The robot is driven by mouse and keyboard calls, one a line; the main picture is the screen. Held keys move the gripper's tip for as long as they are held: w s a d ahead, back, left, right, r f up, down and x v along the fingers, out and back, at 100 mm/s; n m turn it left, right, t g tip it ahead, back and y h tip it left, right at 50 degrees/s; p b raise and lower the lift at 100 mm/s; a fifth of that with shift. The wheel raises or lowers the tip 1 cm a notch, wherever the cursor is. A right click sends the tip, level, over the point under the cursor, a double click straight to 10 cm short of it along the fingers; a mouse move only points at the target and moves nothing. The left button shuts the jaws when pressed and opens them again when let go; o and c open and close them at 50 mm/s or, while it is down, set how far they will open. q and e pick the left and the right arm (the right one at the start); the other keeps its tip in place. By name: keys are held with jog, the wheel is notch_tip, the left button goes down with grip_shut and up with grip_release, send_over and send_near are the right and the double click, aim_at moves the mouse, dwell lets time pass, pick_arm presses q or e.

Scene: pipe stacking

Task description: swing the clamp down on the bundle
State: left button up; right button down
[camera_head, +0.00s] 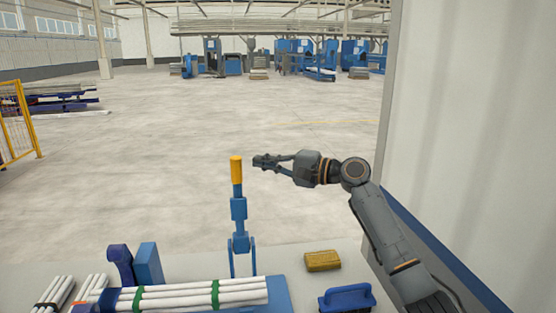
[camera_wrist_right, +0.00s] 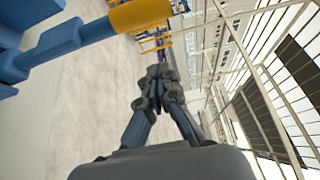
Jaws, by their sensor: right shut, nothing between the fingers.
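The clamp (camera_head: 239,208) is a blue lever with a yellow grip (camera_head: 236,170) on top. It stands upright, raised behind the bundle (camera_head: 190,295) of white pipes, which has green bands and lies in a blue cradle (camera_head: 280,295). My right gripper (camera_head: 258,161) is shut and empty, level with the yellow grip and just to its right in the head view. In the right wrist view the fingers (camera_wrist_right: 158,74) are together, and the clamp's yellow grip (camera_wrist_right: 140,14) and blue lever (camera_wrist_right: 62,42) show at upper left. My left gripper is not in view.
A yellow block (camera_head: 322,261) and a blue-handled tool (camera_head: 347,297) lie on the table right of the cradle. Blue upright posts (camera_head: 148,265) stand at its left. More white pipes (camera_head: 55,292) lie at far left. A pale wall (camera_head: 470,110) rises at the right.

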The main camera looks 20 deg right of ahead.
pick_arm(q)
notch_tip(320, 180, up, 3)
jog(key=p, duration=0.2)
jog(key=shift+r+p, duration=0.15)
jog(key=shift+p, duration=0.25)
pick_arm(e)
jog(key=a, duration=0.2)
jog(key=s+a, duration=0.1)
jog(key=a, duration=0.1)
jog(key=shift+a, duration=0.2)
